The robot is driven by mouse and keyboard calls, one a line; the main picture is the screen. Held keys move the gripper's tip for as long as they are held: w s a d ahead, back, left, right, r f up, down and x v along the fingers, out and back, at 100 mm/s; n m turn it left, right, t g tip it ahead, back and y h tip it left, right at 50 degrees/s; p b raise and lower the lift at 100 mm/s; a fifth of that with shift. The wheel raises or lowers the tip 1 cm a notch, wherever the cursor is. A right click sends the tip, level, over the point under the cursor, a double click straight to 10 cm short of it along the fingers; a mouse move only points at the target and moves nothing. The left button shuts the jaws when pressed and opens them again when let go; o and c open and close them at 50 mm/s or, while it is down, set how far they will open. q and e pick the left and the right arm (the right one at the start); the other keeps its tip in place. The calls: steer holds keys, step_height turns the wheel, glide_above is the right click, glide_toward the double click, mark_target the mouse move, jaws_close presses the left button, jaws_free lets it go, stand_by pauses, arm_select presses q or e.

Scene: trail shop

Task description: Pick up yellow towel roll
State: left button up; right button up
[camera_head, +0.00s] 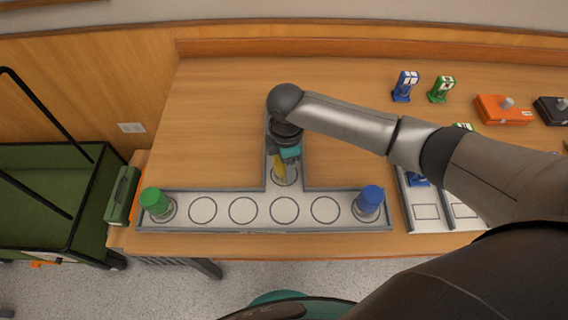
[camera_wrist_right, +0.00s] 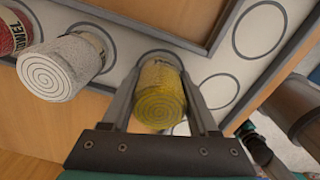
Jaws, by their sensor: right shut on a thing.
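The yellow towel roll (camera_wrist_right: 160,96) stands between the two fingers of my right gripper (camera_wrist_right: 163,108) in the right wrist view, with its spiral end toward the camera. The fingers are shut on its sides. In the head view only a small yellow part of the roll (camera_head: 279,168) shows below my right gripper (camera_head: 284,164), near the lower end of the tray's stem. The roll's base is hidden, so I cannot tell whether it is lifted. My left gripper is not in view.
The T-shaped tray (camera_head: 254,172) has several empty circles along its bar. A green roll (camera_head: 155,202) and a blue roll (camera_head: 369,200) stand at its ends. A white roll (camera_wrist_right: 62,66) and a red roll (camera_wrist_right: 14,30) stand beside the yellow one.

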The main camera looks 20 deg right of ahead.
jaws_close()
steer(key=shift+r, duration=0.15)
